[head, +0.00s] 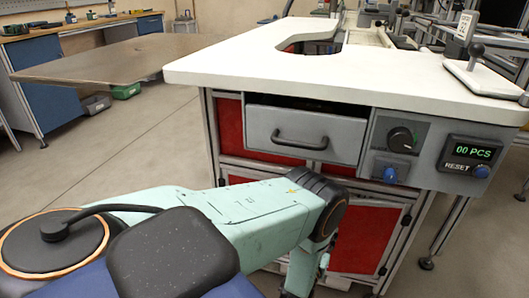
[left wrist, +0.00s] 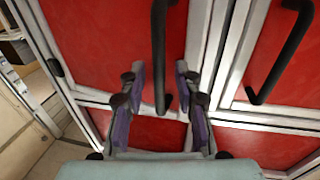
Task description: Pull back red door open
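In the left wrist view a red door (left wrist: 105,45) in a metal frame fills the upper left and middle. Its black vertical bar handle (left wrist: 159,45) hangs down between the fingers of my left gripper (left wrist: 160,75). The two fingers are spread apart, one on each side of the handle, with a visible gap to it on both sides. The door looks closed. In the head view my left arm reaches towards the red cabinet front under the bench, and the gripper is hidden there. My right gripper is in neither view.
A second red door (left wrist: 290,75) with its own black handle (left wrist: 283,55) stands to the right. Above the cabinet, the white worktop (head: 250,60) overhangs a grey drawer (head: 300,133) and a control panel (head: 450,150). Open floor (head: 100,170) lies to the left.

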